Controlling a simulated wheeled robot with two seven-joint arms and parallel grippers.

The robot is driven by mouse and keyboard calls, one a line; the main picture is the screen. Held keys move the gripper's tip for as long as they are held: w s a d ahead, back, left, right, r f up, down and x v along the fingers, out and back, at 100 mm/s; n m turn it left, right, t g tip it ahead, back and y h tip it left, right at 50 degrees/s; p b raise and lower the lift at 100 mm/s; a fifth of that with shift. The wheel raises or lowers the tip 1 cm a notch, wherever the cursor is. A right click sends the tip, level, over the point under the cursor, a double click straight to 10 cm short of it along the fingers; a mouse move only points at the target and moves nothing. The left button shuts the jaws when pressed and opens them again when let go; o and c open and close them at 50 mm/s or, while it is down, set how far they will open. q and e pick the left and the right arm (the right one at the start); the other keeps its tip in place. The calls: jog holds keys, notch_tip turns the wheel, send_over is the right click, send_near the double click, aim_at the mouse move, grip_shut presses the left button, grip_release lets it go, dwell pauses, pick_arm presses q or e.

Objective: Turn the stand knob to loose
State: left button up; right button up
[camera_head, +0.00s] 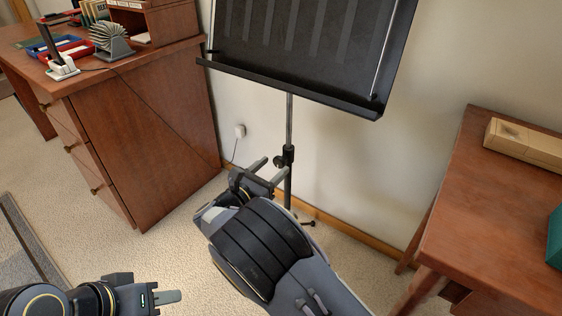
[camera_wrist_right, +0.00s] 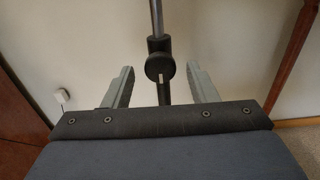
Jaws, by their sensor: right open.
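The black music stand (camera_head: 300,50) stands against the wall, its desk at the top of the head view. Its thin silver pole runs down into a dark clamp with a round black stand knob (camera_wrist_right: 159,67). The knob faces the right wrist camera and has a pale upright mark at its lower middle. My right gripper (camera_head: 268,168) is open, and its fingers lie to either side of the knob and pole in the wrist view, apart from them. My left gripper (camera_head: 168,297) is low at the left of the head view, away from the stand; its finger gap cannot be made out.
A wooden desk (camera_head: 150,140) with drawers stands left of the stand. A wooden table (camera_head: 480,215) with a beige box (camera_head: 525,143) stands at the right. A wall outlet with a cord (camera_head: 240,131) is behind. Carpet is open between the desk and my left gripper.

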aim_at(278, 163)
jog(key=shift+b+x, duration=0.3)
jog(key=shift+x, duration=1.65)
